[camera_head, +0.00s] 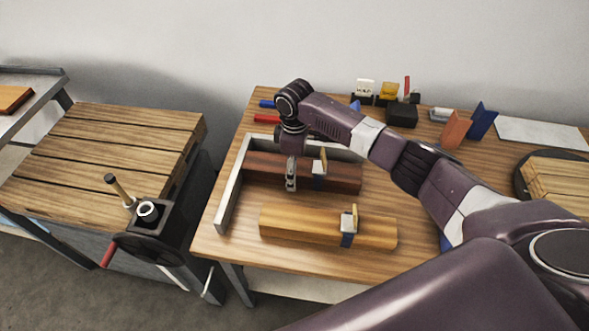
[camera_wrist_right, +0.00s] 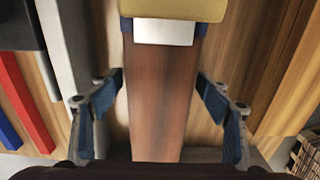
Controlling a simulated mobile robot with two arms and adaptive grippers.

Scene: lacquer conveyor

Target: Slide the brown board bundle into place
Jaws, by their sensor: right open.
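The brown board bundle (camera_head: 345,179) lies on the table inside a grey L-shaped frame (camera_head: 228,193), with a band and a yellow tag around its middle. Its left part is partly behind my right gripper (camera_head: 291,182). In the right wrist view the dark brown bundle (camera_wrist_right: 162,100) runs between the two blue-padded fingers of my right gripper (camera_wrist_right: 161,90). The gripper is open, with a visible gap on both sides of the bundle. The frame's back rail (camera_wrist_right: 66,65) runs along the left in that view. My left gripper is not in view.
A lighter board bundle (camera_head: 290,223) with its own band lies in front, parallel to the brown one. Red (camera_head: 267,119) and blue bars lie behind the frame. Small boxes and a black block (camera_head: 402,115) stand at the back. A slatted cart (camera_head: 105,150) with a vise stands left.

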